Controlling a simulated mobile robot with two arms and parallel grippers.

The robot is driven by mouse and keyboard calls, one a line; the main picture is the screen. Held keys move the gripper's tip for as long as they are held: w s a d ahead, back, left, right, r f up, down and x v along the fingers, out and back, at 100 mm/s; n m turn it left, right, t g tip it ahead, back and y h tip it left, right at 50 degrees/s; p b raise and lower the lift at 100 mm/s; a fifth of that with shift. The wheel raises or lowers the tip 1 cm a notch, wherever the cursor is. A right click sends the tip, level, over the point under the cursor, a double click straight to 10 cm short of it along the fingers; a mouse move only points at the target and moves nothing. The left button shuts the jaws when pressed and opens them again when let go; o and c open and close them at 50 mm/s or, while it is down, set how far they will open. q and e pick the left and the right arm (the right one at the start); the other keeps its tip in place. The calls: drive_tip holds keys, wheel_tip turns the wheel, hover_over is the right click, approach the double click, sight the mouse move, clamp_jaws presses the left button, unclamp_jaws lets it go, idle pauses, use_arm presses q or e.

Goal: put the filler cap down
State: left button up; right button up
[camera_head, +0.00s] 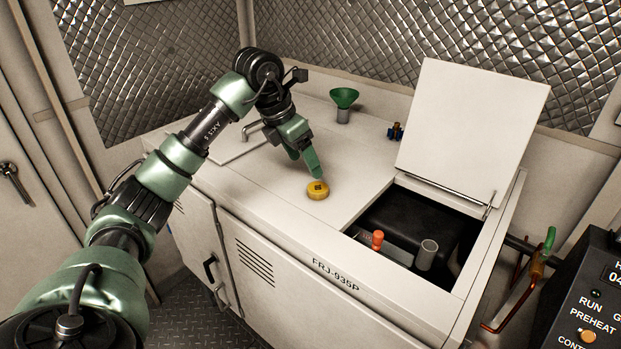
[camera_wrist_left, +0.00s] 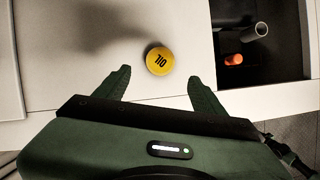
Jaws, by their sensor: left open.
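The yellow filler cap (camera_head: 318,190) lies on the white top of the chiller cabinet, left of the open hatch. In the left wrist view the cap (camera_wrist_left: 159,61) shows its top with the dark word "OIL". My left gripper (camera_head: 317,174) is just behind and above the cap in the head view. In the left wrist view its two fingers (camera_wrist_left: 156,80) are spread wide, with the cap beyond and between their tips, touching neither. The gripper is open and empty. The bare filler neck (camera_head: 427,254) stands inside the hatch. My right gripper is not in view.
The hatch lid (camera_head: 468,120) stands raised at the right. An orange-red knob (camera_head: 377,239) is in the hatch beside the neck. A green funnel (camera_head: 344,98) and a small blue-and-brown item (camera_head: 396,131) stand at the back. The cabinet top around the cap is clear.

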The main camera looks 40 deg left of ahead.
use_arm(q)
drive_tip(key=shift+v, duration=1.55)
